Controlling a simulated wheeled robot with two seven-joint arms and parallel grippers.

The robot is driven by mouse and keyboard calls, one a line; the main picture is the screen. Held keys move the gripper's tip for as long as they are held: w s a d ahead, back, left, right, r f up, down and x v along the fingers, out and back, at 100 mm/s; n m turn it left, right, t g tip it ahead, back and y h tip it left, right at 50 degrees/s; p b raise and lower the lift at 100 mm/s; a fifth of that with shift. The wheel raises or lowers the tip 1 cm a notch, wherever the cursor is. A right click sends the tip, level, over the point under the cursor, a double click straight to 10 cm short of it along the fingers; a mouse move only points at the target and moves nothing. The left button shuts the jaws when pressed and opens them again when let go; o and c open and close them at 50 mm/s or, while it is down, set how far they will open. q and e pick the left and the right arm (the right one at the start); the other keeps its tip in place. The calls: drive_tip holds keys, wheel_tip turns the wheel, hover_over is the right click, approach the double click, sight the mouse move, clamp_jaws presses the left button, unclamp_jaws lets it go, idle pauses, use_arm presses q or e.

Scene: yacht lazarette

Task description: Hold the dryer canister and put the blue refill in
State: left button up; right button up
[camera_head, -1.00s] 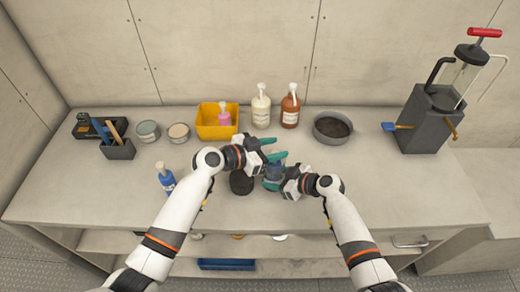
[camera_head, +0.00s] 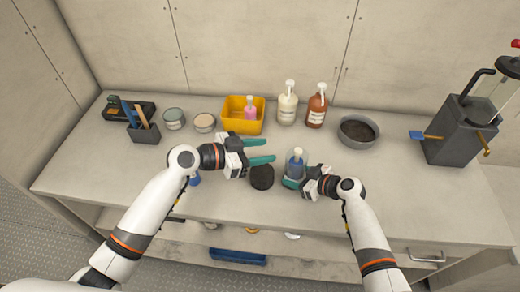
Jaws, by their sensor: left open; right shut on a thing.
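The canister (camera_head: 296,167) stands on the worktop right of centre, bluish and see-through. Blue shows inside it and a pale piece sticks up at its top; I cannot tell for sure whether this is the blue refill, or how deep it sits. My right gripper (camera_head: 291,183) is shut on the canister low on its side. My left gripper (camera_head: 268,152) is open and empty, its teal fingers up and left of the canister, apart from it. A round black piece (camera_head: 262,177), perhaps the lid, lies left of the canister, below the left fingers.
A blue bottle (camera_head: 195,181) is mostly hidden behind my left arm. Behind stand a yellow bin (camera_head: 237,124), cream (camera_head: 288,108) and brown (camera_head: 317,110) pump bottles, and a grey bowl (camera_head: 358,131). A dark pump unit (camera_head: 460,140) is at right. The worktop's right front is clear.

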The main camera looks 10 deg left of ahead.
drive_tip(key=o, duration=1)
drive_tip(key=shift+c, duration=0.2)
drive_tip(key=v, duration=1.2)
drive_tip(key=shift+s, duration=0.1)
